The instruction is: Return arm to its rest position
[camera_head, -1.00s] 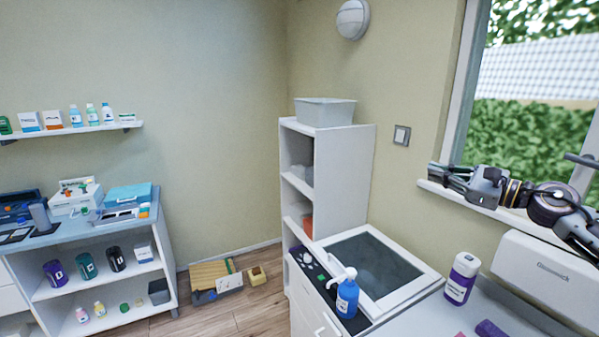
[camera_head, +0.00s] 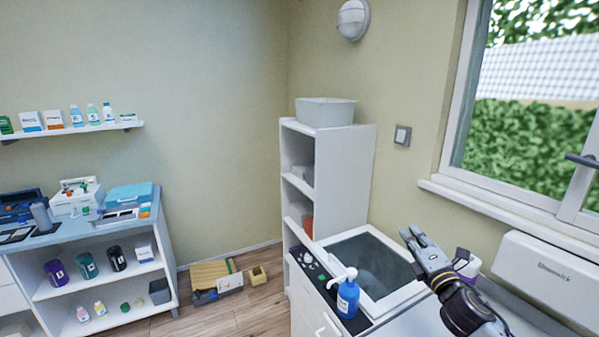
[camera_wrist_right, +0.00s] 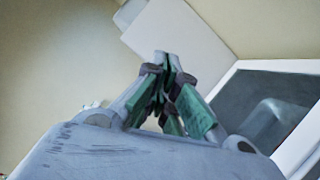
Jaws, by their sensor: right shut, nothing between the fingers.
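My right gripper (camera_head: 408,233) comes in from the right in the head view, over the right edge of the white-framed basin (camera_head: 375,306). In the right wrist view its green-padded fingers (camera_wrist_right: 164,62) are closed together with nothing between them. My right arm covers most of the white container with a purple label (camera_head: 468,263) behind it. My left gripper is not in view.
A blue pump bottle (camera_head: 347,297) stands at the basin's front left edge. A tall white shelf (camera_head: 345,180) with a grey tub (camera_head: 325,112) on top stands behind. A white dispenser (camera_head: 545,278) and window sill (camera_head: 500,208) are at right.

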